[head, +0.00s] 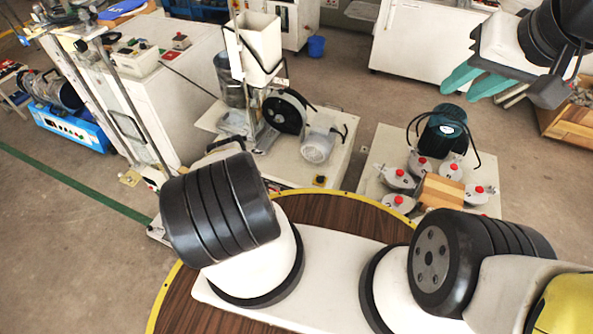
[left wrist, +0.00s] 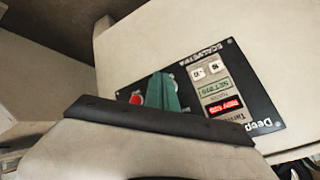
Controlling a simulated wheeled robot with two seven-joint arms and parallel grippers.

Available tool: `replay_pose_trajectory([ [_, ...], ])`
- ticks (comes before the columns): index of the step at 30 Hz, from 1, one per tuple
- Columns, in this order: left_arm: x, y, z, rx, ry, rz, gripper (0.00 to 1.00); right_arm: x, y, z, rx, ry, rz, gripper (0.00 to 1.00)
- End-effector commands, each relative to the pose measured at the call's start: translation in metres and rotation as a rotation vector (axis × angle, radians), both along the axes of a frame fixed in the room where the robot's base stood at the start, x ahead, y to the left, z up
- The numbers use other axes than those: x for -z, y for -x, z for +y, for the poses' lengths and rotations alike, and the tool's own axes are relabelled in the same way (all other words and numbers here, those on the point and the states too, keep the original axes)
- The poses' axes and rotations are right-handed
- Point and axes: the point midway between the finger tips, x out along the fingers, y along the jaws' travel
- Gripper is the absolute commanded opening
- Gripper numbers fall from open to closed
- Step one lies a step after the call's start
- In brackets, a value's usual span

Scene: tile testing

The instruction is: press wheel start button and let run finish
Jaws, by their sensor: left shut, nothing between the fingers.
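In the left wrist view, a dark control panel (left wrist: 228,95) is set on a pale housing and appears rotated. It has a lit red display (left wrist: 225,107), a green display (left wrist: 214,88), small white keys and a red button (left wrist: 136,98). My left gripper (left wrist: 161,82) is shut and empty, its green fingers in front of the panel's button end. They hide part of it; I cannot tell whether they touch a button. In the head view, a black wheel (head: 285,112) stands on a pale bench machine.
A plate with several red-knobbed clamps and a dark motor (head: 444,130) stands right of the wheel machine. A white cabinet (head: 185,95) with button boxes on top stands at left. A round brown table (head: 330,215) with a yellow rim is in front.

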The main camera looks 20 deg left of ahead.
Motion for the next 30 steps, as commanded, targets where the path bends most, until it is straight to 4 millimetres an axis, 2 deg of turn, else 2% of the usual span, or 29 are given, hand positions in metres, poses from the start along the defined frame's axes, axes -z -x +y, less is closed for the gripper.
replay_pose_trajectory([
  [20, -0.0001, -0.0003, 0.0, 0.0, 0.0, 0.0, 0.0, 0.0, 0.0, 0.0, 0.0, 0.0, 0.0, 0.31],
  [30, -0.0001, -0.0084, -0.0012, -0.001, 0.001, 0.0, 0.0, 0.0, 0.0, 0.0, 0.0, 0.0, 0.0, 0.31],
])
